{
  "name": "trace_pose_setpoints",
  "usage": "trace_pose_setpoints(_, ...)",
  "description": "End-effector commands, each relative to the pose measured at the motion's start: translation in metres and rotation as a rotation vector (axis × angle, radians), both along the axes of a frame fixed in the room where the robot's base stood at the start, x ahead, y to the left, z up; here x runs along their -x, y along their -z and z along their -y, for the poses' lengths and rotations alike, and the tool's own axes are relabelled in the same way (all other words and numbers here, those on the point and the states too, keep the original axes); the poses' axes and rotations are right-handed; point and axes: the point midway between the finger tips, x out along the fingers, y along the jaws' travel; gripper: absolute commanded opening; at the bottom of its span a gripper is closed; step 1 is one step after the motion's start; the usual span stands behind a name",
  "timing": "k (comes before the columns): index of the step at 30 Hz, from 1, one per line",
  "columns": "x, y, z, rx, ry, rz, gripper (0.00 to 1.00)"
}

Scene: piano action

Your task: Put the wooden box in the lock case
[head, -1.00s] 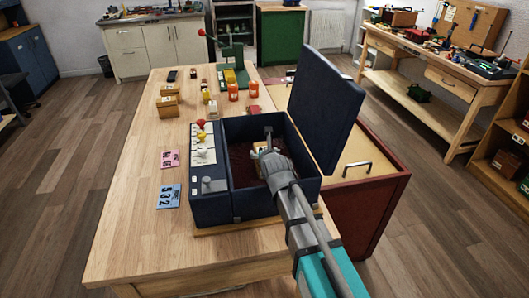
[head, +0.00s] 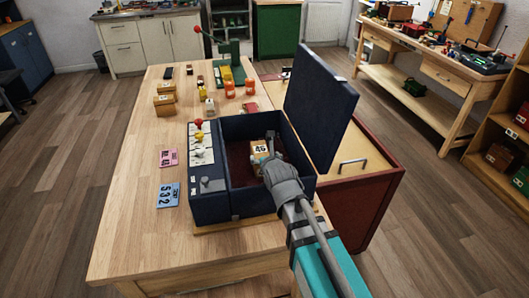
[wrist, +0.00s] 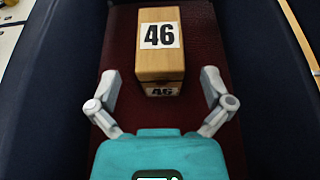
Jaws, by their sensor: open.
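The wooden box (head: 260,147), labelled 46, sits inside the dark blue lock case (head: 243,207) on its dark red floor. The case's lid (head: 318,110) stands open on the right. In the wrist view the box (wrist: 160,42) rests upright just ahead of my gripper, with 46 on its top and near side. My gripper (wrist: 159,88) is open inside the case, its two fingers apart and empty, with the box clear beyond their tips. In the head view my gripper (head: 268,156) partly covers the box's near side.
Left of the compartment is a panel with several knobs (head: 199,124). Blue (head: 168,195) and pink (head: 168,157) number cards lie on the table (head: 135,220). Other wooden boxes (head: 165,100), orange containers (head: 230,88) and a green press (head: 230,55) stand farther back.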

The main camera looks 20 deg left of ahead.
Motion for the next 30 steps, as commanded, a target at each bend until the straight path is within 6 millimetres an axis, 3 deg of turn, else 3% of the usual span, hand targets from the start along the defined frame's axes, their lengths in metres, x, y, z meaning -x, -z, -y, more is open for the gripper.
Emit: trace_pose_setpoints(30,0.0000,-0.0093,0.0035,-0.011,0.011,-0.015,1.00)
